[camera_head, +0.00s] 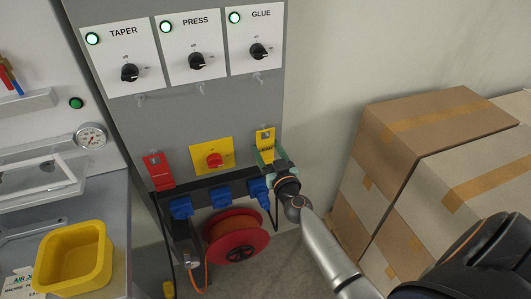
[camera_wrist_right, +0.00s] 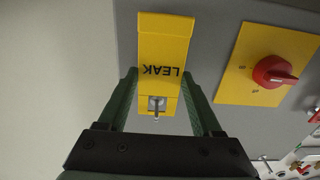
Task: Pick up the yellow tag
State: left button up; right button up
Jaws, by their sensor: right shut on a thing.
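The yellow tag (camera_head: 264,137) is at the right edge of the grey panel, below the GLUE switch. In the right wrist view the tag (camera_wrist_right: 163,48) reads LEAK upside down and has a small metal fitting at its near end. My right gripper (camera_head: 266,155) is at the tag. Its green fingers (camera_wrist_right: 159,78) are shut on the tag's two sides, and the tag appears close against the panel. I cannot tell whether it is still hanging there. My left gripper is not in view.
A red tag (camera_head: 158,170) and a yellow plate with a red knob (camera_head: 214,160) are to the left on the panel. Blue plugs (camera_head: 220,195) and a red cable reel (camera_head: 237,236) are below. Cardboard boxes (camera_head: 430,125) stand at right, a yellow bin (camera_head: 75,257) at left.

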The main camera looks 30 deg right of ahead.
jog(key=c, duration=0.4)
jog(key=shift+s+r+p, duration=0.15)
jog(key=shift+r+p, duration=0.8)
jog(key=shift+p, duration=0.15)
jog(key=shift+b+v, duration=0.8)
jog(key=shift+v, duration=8.1)
